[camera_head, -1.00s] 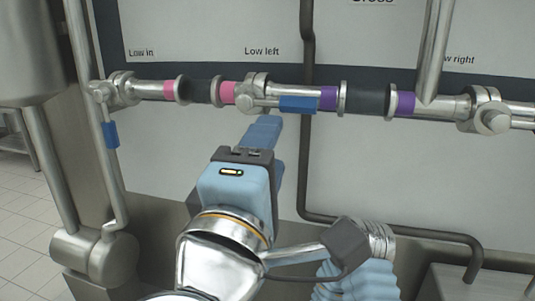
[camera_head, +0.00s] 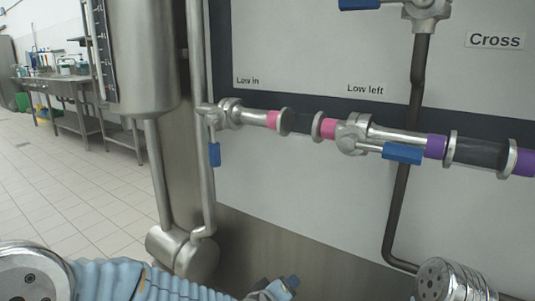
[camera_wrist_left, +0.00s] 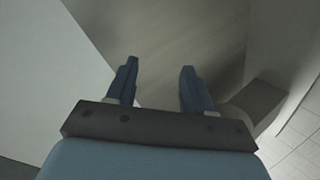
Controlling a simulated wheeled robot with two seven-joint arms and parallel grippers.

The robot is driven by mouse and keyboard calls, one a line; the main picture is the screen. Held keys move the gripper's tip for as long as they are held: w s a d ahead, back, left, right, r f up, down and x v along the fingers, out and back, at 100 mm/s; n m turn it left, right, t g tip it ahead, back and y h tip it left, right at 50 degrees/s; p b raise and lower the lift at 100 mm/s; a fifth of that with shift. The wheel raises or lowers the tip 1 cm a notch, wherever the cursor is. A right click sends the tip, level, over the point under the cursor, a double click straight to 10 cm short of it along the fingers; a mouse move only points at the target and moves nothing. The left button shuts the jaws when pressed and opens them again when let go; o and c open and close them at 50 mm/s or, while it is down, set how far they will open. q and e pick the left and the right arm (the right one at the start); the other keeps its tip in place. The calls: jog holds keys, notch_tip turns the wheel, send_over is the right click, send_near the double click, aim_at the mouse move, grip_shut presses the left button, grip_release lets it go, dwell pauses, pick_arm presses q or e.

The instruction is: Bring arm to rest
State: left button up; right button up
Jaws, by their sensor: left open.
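My left gripper (camera_wrist_left: 158,68) shows in the left wrist view with its two blue fingers spread apart and nothing between them. Beyond the fingers are plain grey surfaces, and no valve is near them. In the head view, a light-blue ribbed sleeve of my arm (camera_head: 130,280) lies along the bottom left, low and clear of the pipes. A small blue and metal part (camera_head: 285,287) shows at the bottom edge; I cannot tell whether it belongs to my gripper. My right gripper is not in view.
A horizontal pipe with the Low left valve's blue handle (camera_head: 402,153) crosses the panel. Another blue handle (camera_head: 214,154) hangs on the vertical pipe at left. A steel tank (camera_head: 140,55) stands left of the panel. The tiled floor (camera_head: 70,190) is open at left.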

pick_arm(q)
jog(key=s+a+f+m+g+y+p, duration=0.1)
jog(key=s+a+f+g, duration=0.3)
jog(key=f, duration=0.6)
jog(key=s+a+f+m+g+y+p, duration=0.1)
jog(key=s+a+f, duration=0.2)
jog(key=a+f, duration=0.5)
jog(key=s+a+f+m+g, duration=0.1)
jog(key=s+a+f+g, duration=0.1)
jog(key=s+f, duration=0.3)
jog(key=s+a+f+g, duration=0.1)
jog(key=s+f+g, duration=0.2)
jog(key=s+f, duration=0.3)
jog(key=shift+s+a+f+m+p, duration=0.25)
jog(key=shift+s+a+m+p, duration=0.15)
jog(key=shift+s, duration=0.7)
jog(key=shift+w, duration=0.1)
dwell(0.4)
